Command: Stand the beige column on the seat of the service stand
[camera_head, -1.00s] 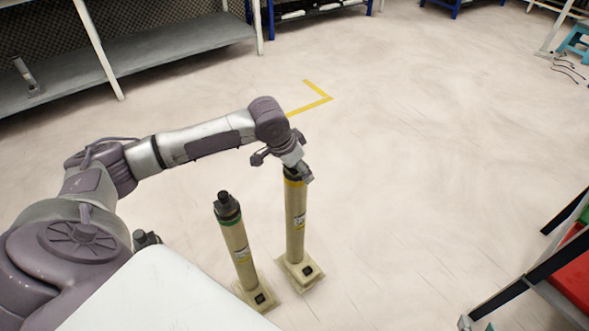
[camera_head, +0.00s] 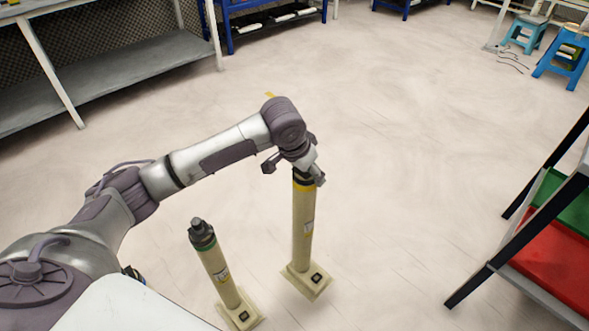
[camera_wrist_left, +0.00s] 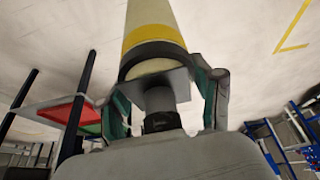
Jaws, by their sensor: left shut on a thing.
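A beige column (camera_head: 304,225) with a yellow band, a dark top and a square foot stands upright in the middle of the head view. My left gripper (camera_head: 308,177) is shut on its top end. In the left wrist view the column (camera_wrist_left: 150,14) runs away from the camera, with the gripper's fingers (camera_wrist_left: 165,92) on both sides of its top. Whether its foot touches the floor I cannot tell. A second beige column (camera_head: 217,274) with a green and dark top leans slightly to its left, apart from it. I cannot clearly identify the service stand. My right gripper is out of view.
A dark-framed rack with red (camera_head: 545,268) and green (camera_head: 572,206) trays stands at the right. Blue stools (camera_head: 565,58) stand at the far right. Grey shelving (camera_head: 120,70) lines the back left. The floor (camera_head: 410,150) between them is clear.

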